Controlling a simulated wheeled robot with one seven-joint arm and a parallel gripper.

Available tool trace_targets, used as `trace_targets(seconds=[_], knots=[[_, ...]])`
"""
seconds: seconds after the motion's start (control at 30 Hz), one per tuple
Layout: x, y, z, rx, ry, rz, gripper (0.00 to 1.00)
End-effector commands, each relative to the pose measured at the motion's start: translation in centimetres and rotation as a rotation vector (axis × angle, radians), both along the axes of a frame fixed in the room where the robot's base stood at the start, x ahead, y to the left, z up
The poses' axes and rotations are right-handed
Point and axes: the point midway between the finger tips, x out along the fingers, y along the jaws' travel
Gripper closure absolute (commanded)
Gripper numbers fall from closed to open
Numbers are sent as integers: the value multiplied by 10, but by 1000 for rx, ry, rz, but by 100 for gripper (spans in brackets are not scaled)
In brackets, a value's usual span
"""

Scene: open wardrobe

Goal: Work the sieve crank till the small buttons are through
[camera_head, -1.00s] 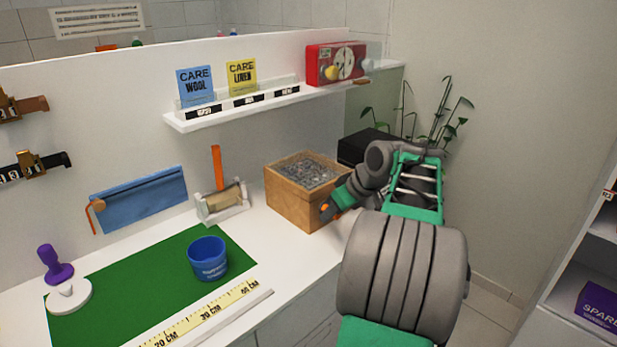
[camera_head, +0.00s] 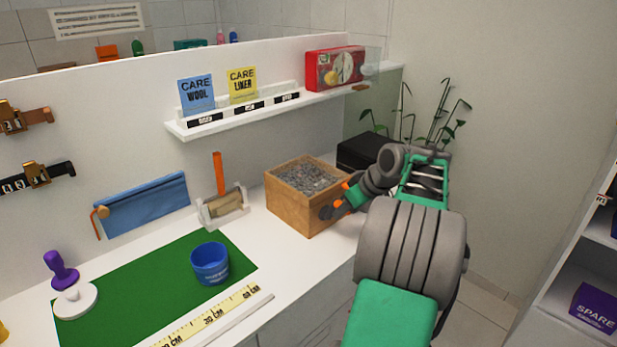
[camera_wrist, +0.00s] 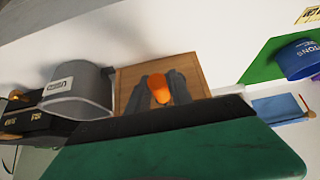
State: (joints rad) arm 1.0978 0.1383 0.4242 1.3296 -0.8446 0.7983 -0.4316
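The sieve is a wooden box (camera_head: 293,207) at the back right of the counter, with a heap of small grey pieces (camera_head: 309,177) in its top. Single buttons cannot be told apart. Its wooden side (camera_wrist: 190,66) also shows in the wrist view. My gripper (camera_head: 334,206) is at the box's right-hand side. In the wrist view an orange crank knob (camera_wrist: 160,88) sits between the two dark fingers of my gripper (camera_wrist: 161,87), which appear closed against it. The crank's arm is mostly hidden by my gripper.
A grey labelled container (camera_wrist: 78,92) stands close beside the box. A blue cup (camera_head: 210,264) stands on a green mat (camera_head: 135,296), with a yellow ruler (camera_head: 215,318) in front. A white shelf (camera_head: 280,107) overhangs behind. A black box (camera_head: 366,151) is behind my arm.

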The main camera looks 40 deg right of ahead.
Motion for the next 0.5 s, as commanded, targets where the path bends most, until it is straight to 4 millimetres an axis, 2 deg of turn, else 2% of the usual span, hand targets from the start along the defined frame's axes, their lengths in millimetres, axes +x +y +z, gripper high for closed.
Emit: trace_targets(seconds=[0.4,0.5], knots=[[-3,43,-3,1,0,3,75],[-4,48,-1,1,0,3,75]])
